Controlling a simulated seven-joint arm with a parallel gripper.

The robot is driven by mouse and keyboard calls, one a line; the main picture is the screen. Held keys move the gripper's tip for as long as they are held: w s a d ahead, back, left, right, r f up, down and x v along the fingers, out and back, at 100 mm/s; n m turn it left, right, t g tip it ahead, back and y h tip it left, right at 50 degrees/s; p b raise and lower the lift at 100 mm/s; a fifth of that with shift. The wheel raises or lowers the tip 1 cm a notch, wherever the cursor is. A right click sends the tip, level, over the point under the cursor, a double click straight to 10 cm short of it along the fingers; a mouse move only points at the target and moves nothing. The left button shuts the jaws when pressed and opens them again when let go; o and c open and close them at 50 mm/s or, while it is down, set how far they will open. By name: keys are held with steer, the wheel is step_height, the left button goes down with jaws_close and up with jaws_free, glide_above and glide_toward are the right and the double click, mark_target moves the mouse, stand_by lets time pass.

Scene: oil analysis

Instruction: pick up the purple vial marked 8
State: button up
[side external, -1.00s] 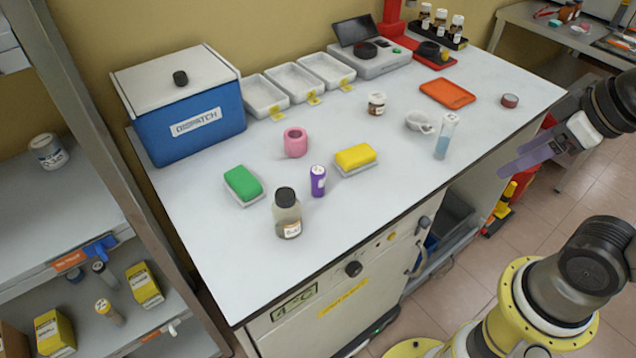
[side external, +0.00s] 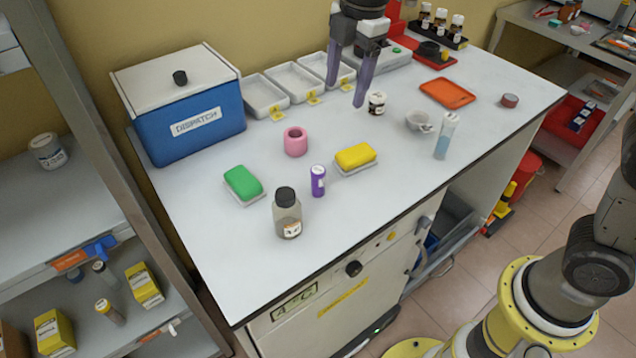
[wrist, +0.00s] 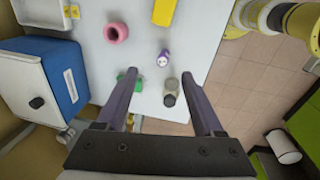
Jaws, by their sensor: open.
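The purple vial (side external: 318,181) stands upright on the white bench, near the front edge, between the green and yellow sponges. Its white top faces up; I cannot read its mark clearly. In the wrist view the vial (wrist: 164,57) lies beyond the fingertips, between the lines of the two fingers. My gripper (side external: 350,98) is open and empty, fingers pointing down above the back of the bench, near the white trays. In the wrist view its two fingers (wrist: 166,83) are spread wide.
A grey bottle with a dark cap (side external: 287,214) stands just left of the vial. A yellow sponge (side external: 355,157), a pink ring (side external: 295,142) and a green sponge (side external: 243,183) lie around it. A brown-and-white jar (side external: 377,103) stands close to my gripper.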

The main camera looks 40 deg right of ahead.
steer(key=n+g, duration=0.1)
steer(key=g, duration=0.1)
glide_above(318, 180)
steer(key=w, duration=0.2)
step_height(318, 180, down, 8)
steer(key=f, duration=0.7)
steer(key=shift+s+d+f, duration=0.2)
steer(key=shift+d+f, duration=0.05)
steer(key=shift+f, duration=0.1)
steer(key=shift+s+d+f, duration=0.1)
steer(key=shift+s+f, duration=0.05)
steer(key=shift+f, duration=1.35)
steer(key=shift+s+d+f, duration=0.1)
steer(key=shift+f, duration=1.4)
jaws_close()
